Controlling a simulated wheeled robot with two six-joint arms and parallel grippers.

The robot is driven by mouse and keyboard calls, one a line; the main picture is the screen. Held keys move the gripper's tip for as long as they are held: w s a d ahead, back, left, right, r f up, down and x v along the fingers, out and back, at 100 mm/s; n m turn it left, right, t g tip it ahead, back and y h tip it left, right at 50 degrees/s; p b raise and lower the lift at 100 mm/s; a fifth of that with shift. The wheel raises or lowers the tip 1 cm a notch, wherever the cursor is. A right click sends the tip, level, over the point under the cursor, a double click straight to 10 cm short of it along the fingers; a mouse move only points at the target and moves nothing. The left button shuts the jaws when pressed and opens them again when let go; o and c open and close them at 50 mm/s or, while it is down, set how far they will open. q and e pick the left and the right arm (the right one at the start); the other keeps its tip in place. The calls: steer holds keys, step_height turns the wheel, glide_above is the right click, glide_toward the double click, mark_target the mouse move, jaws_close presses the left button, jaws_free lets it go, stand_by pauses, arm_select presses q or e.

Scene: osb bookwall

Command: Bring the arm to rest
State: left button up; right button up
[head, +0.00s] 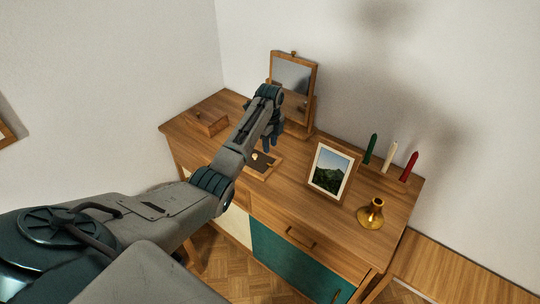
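My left arm reaches from the lower left over a wooden dresser (345,218). My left gripper (268,146) points down above the dresser top, in front of the standing mirror (292,76) and just behind a small dark-based tray (264,172). A small pale item (254,156) shows at the tray. The gripper's fingers are small and dark, and I cannot tell whether they are apart or closed. No held object is visible. My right gripper is not in view.
A framed landscape picture (330,171) stands right of the tray. Green (370,149), white (389,156) and red (409,167) candles stand along the back edge. A brass candle holder (371,213) stands near the front right. A small wooden box (208,123) is at the left.

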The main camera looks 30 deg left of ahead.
arm_select(q)
steer(key=shift+r, duration=0.95)
